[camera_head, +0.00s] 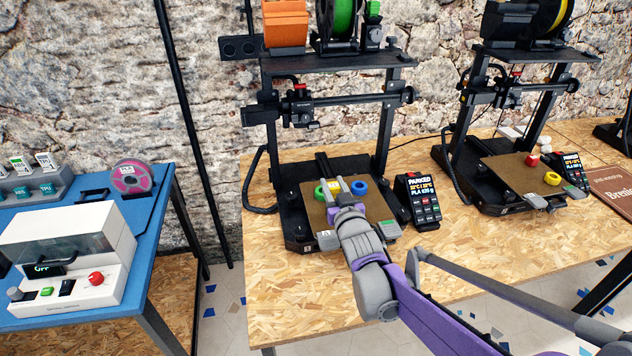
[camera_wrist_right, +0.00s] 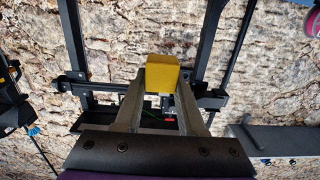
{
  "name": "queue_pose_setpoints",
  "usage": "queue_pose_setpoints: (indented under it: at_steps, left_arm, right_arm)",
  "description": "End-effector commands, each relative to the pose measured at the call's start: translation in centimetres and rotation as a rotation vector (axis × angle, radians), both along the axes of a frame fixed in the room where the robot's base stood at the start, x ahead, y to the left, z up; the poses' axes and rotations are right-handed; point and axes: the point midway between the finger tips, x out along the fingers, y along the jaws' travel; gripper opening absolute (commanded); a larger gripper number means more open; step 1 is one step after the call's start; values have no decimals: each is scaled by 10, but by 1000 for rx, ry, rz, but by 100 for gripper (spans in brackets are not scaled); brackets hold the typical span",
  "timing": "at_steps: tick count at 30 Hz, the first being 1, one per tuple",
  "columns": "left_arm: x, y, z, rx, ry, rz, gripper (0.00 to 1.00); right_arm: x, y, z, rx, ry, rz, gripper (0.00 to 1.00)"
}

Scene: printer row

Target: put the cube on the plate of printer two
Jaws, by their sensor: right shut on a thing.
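A yellow cube (camera_wrist_right: 162,75) is between the fingertips of my right gripper (camera_wrist_right: 160,100) in the wrist view, and the gripper is shut on it. In the head view my right gripper (camera_head: 347,187) is over the brown plate (camera_head: 372,209) of the left printer; the cube is hard to make out there. The right printer has its own brown plate (camera_head: 510,172), with a small red piece (camera_head: 532,160) and a yellow ring (camera_head: 552,178) on it. I cannot read for sure which printer is numbered two. My left gripper is not in view.
A green ring (camera_head: 320,193) and a blue ring (camera_head: 359,187) lie on the left plate beside my gripper. Black displays (camera_head: 418,200) stand right of each printer. A blue table (camera_head: 152,215) with a white machine (camera_head: 75,260) is at left. The wooden bench front (camera_head: 300,300) is clear.

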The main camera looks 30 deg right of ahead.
Motion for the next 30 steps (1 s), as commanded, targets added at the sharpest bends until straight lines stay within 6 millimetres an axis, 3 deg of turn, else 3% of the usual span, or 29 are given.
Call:
queue_pose_setpoints:
  at_steps: [8,11,21,25,30]
  left_arm:
    - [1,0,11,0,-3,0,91]
    - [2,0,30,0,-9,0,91]
    - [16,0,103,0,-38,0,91]
    - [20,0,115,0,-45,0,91]
    - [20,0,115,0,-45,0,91]
  right_arm:
    - [6,8,12,2,0,14,0]
    - [19,28,14,3,-1,48,0]
    - [65,129,12,2,0,201,0]
    - [71,148,10,1,-2,229,0]
    - [71,153,6,0,0,236,0]
